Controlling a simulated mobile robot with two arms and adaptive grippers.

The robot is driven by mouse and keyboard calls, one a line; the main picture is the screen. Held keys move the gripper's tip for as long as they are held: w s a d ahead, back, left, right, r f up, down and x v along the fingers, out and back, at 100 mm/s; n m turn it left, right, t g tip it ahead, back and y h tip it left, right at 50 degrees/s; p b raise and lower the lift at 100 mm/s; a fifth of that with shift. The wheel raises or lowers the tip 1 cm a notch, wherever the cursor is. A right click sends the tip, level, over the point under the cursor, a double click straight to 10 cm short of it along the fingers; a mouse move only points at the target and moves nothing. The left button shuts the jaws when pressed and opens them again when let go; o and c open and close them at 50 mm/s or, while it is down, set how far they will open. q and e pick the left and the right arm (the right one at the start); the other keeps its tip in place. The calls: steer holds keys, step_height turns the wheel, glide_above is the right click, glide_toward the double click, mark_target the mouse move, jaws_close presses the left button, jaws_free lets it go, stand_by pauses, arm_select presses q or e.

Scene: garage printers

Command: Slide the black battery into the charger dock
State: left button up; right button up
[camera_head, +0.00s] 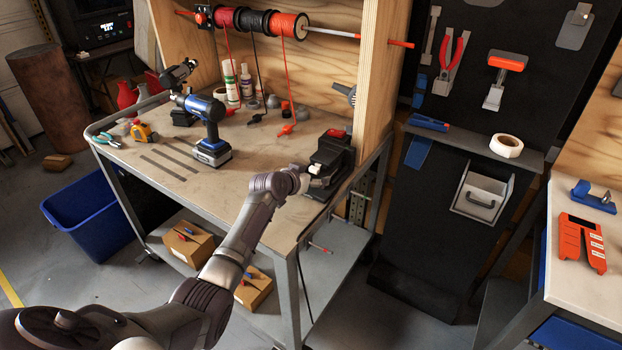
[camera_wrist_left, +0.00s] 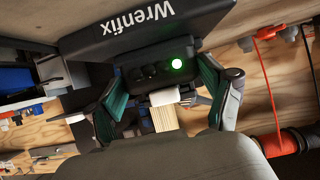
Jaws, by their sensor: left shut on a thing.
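My left gripper (camera_head: 308,178) reaches the right front corner of the workbench. It is shut on the black battery (camera_head: 331,153), which sits at the black charger dock (camera_head: 316,191). In the left wrist view the two fingers of my left gripper (camera_wrist_left: 165,95) flank a dark block with a row of small round spots, one lit green. The black surface lettered "Wrenfix" (camera_wrist_left: 135,32) lies right against it. The battery and dock are both dark, so I cannot tell exactly where they meet or how far the battery is seated. My right gripper is not in view.
A blue drill (camera_head: 208,125) stands mid-bench, with a tape measure (camera_head: 143,132) and pliers (camera_head: 106,140) to its left. A wooden upright (camera_head: 374,75) rises just behind the dock. Spools of cable (camera_head: 255,22) hang above. The bench front is mostly clear.

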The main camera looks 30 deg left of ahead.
arm_select(q)
steer(key=shift+w+b, duration=0.5)
steer(key=shift+w, duration=0.05)
steer(key=o, duration=1.3)
steer(key=shift+w+d, duration=0.1)
steer(key=shift+f, duration=0.15)
steer(key=shift+s, duration=0.35)
steer(key=v, duration=1.1)
steer(key=shift+r, duration=0.4)
steer(key=shift+s, duration=0.15)
